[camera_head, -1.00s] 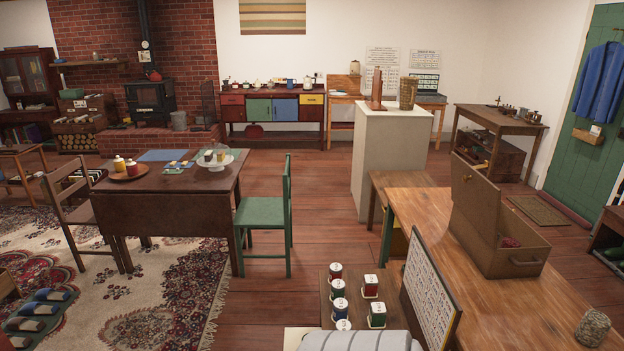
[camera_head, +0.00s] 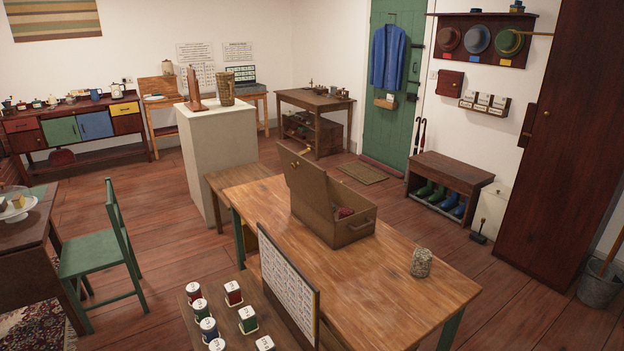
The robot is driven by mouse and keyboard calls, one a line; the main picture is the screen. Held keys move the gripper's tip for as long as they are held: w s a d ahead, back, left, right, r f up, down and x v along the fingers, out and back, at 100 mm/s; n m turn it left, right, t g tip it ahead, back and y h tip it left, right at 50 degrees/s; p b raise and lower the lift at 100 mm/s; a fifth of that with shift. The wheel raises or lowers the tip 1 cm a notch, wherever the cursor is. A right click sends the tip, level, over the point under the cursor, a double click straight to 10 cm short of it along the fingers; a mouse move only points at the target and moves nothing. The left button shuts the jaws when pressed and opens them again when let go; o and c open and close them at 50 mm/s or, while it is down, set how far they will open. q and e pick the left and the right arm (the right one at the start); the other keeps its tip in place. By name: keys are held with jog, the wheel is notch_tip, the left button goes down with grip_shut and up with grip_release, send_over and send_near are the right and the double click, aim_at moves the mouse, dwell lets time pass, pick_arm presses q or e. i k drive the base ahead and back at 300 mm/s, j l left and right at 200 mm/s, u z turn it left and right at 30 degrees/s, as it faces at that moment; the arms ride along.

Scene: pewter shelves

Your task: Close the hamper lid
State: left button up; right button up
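A brown lidded box with a side handle (camera_head: 352,231), the only open-lidded hamper-like thing I see, stands on the wooden table (camera_head: 370,285). Its lid (camera_head: 306,182) is raised and tilted up on the left side, with a small brass-coloured clasp near its top. Something reddish (camera_head: 344,212) lies inside; most of the inside is hidden. Neither of my grippers shows in the head view.
A stone-like cylinder (camera_head: 421,263) stands on the table right of the box. A printed board (camera_head: 288,284) and several small canisters (camera_head: 233,293) are in front. A white pedestal (camera_head: 214,160) stands behind left.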

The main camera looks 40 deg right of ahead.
aim_at(309, 181)
jog(key=z, duration=1.15)
